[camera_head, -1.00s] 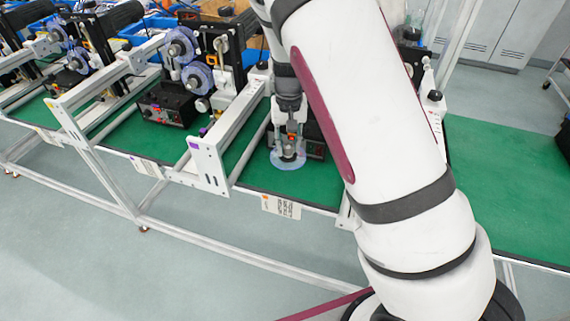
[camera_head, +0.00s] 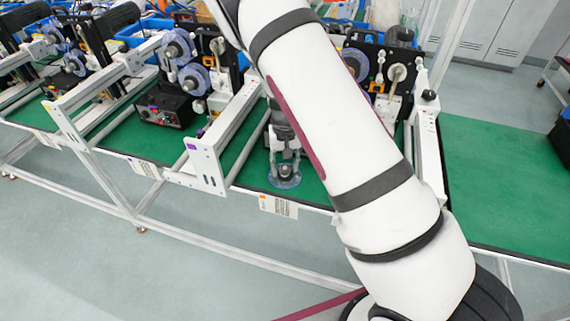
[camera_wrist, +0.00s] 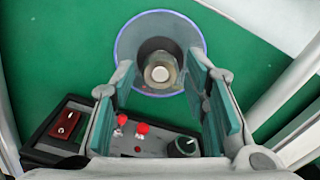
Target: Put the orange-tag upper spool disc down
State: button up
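The spool disc (camera_head: 285,180) is a clear ring with a bluish rim and a dark hub. It lies flat, seemingly on the green mat close to the bench's front edge. In the wrist view the disc (camera_wrist: 128,50) is at the top middle, with its pale-tipped hub facing me. My gripper (camera_head: 285,165) points down over the disc. In the wrist view my gripper (camera_wrist: 158,72) has its teal pads apart on either side of the hub, with a visible gap on both sides. No orange tag can be made out on the disc.
A black control box (camera_wrist: 140,143) with red switches and a knob stands close beside my fingers. White frame rails (camera_head: 222,135) rise at left. Mounted spools (camera_head: 193,78) stand on the left machine. Open green mat (camera_head: 500,185) lies at right.

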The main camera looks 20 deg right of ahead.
aim_at(285, 167)
jog(key=shift+r, duration=0.15)
notch_tip(285, 167, up, 12)
jog(key=b, duration=0.1)
jog(key=s+a+r+n+t+y, duration=0.1)
jog(key=s+r, duration=0.5)
jog(key=r, duration=0.2)
jog(key=s+r+t+y, duration=0.1)
jog(key=s+r, duration=0.5)
jog(key=r, duration=0.3)
jog(key=s+r+t+h, duration=0.1)
jog(key=s+r, duration=0.1)
jog(key=s, duration=0.6)
jog(key=s+d+r+n+t+h, duration=0.1)
jog(key=s+r+t, duration=0.1)
jog(key=s, duration=0.6)
jog(key=shift+r+n, duration=0.3)
jog(key=shift+r, duration=0.55)
jog(key=shift+c, duration=0.3)
